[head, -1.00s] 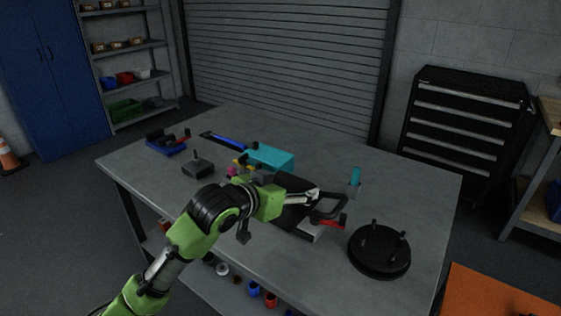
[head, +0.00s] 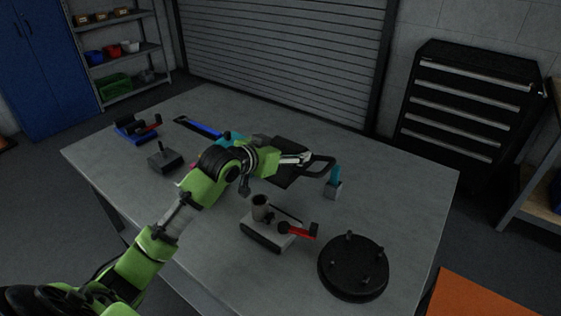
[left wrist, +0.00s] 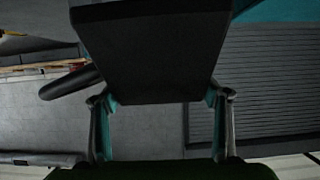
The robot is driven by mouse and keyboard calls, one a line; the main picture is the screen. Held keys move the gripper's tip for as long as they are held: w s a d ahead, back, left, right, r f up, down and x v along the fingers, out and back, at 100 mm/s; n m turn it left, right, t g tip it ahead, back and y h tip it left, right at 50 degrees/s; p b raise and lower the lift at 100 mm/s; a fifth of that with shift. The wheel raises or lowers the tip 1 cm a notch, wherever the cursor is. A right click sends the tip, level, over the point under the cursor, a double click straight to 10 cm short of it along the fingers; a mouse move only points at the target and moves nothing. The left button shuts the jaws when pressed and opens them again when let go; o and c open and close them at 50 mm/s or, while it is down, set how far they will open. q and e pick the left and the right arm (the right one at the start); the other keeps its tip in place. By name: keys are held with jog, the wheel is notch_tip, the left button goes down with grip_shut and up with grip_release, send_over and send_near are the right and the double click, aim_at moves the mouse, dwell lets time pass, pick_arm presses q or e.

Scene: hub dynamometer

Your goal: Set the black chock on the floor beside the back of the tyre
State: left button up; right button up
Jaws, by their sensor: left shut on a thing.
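The black chock (head: 283,177) is in my left gripper (head: 303,158), over the far middle of the grey workbench. A dark loop handle (head: 321,168) shows at its right side in the head view. In the left wrist view the chock is a large dark block (left wrist: 150,50) between the two fingers, and the gripper (left wrist: 160,98) is shut on it. The chock looks raised off the bench top, though its height is hard to tell. The tyre is not in view. My right gripper is not in view.
A black drawer cabinet (head: 470,105) stands at the back right. An orange surface (head: 475,295) is at lower right.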

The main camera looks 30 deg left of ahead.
pick_arm(q)
jog(key=w+a+f, duration=0.2)
jog(key=f, duration=0.1)
jog(key=w+a+f, duration=0.1)
jog(key=shift+w+f, duration=0.3)
jog(key=shift+w, duration=0.1)
jog(key=shift+w+a+f, duration=0.15)
jog(key=shift+w+f, duration=0.05)
jog(key=shift+f, duration=0.05)
jog(key=shift+w+a+f, duration=0.25)
jog(key=shift+f, duration=0.15)
notch_tip(320, 180, down, 2)
jog(key=shift+f+p, duration=0.1)
jog(key=shift+p, duration=0.4)
jog(key=shift+f, duration=0.4)
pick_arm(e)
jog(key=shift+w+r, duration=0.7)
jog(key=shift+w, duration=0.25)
pick_arm(q)
jog(key=o, duration=1.8)
jog(key=shift+s+f, duration=0.1)
jog(key=shift+f, duration=0.2)
jog(key=shift+c, duration=0.2)
jog(key=shift+o, duration=0.4)
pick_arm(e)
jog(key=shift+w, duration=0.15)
